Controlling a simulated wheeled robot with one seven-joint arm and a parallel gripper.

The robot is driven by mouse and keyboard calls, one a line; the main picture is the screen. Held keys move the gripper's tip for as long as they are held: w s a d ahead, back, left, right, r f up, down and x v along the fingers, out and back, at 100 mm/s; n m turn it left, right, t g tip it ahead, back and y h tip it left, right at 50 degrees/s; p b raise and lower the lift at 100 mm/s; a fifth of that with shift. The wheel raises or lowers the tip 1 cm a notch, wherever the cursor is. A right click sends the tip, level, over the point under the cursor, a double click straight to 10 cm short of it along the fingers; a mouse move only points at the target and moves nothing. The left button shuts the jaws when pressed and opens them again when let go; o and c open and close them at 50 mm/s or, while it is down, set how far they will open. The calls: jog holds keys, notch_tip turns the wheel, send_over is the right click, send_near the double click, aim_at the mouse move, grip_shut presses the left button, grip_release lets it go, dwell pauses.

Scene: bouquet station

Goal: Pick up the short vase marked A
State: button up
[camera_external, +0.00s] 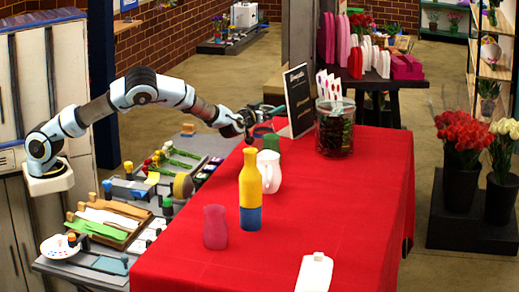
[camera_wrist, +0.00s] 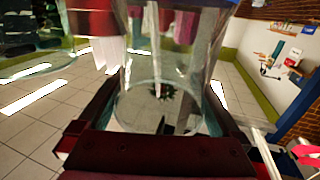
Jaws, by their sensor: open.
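My gripper (camera_external: 248,130) is at the far left end of the red table, just above its edge. In the wrist view a clear glass vessel (camera_wrist: 160,75) with a bluish rim stands in front of my gripper, between its dark red fingers. The fingers are apart, and I cannot tell whether they touch the glass. A short pink vase (camera_external: 215,228) stands upright near the table's front left, well away from my gripper. No letter A is readable on any vessel, so I cannot tell which one is marked.
A yellow and blue bottle-shaped vase (camera_external: 250,190), a white pitcher (camera_external: 268,172) and a green vessel (camera_external: 271,143) stand in a row near my gripper. A black sign (camera_external: 298,100) and a dark-filled glass jar (camera_external: 335,128) stand behind. The red table's (camera_external: 350,200) right middle is clear.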

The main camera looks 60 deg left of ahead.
jog(key=c, duration=1.6)
jog(key=shift+r, duration=0.1)
